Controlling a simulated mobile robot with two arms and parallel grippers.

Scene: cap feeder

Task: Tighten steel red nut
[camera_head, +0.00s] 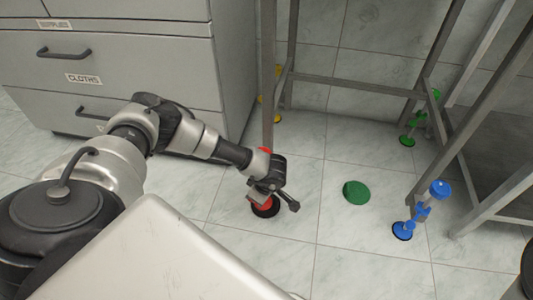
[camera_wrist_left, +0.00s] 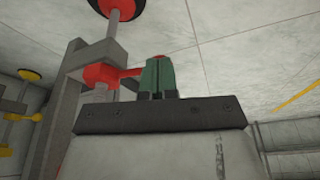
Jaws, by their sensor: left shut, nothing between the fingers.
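The steel red nut (camera_wrist_left: 101,75) sits on the grey leg bracket in the left wrist view, with a red lever reaching right to my fingers. Below it in the room is a red foot (camera_head: 266,202) with a black pad on the floor, partly hidden by my gripper in the head view. My left gripper (camera_wrist_left: 158,80) is shut and empty, its green-grey fingertips beside or against the lever's end; exact contact is unclear. In the head view the left gripper (camera_head: 276,188) covers most of the nut. My right gripper is not in view.
A metal table frame (camera_head: 350,84) stands above the foot. Blue (camera_head: 402,231), green (camera_head: 407,140) and yellow (camera_head: 277,116) feet stand at other legs. A grey drawer cabinet (camera_head: 120,60) stands at the left.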

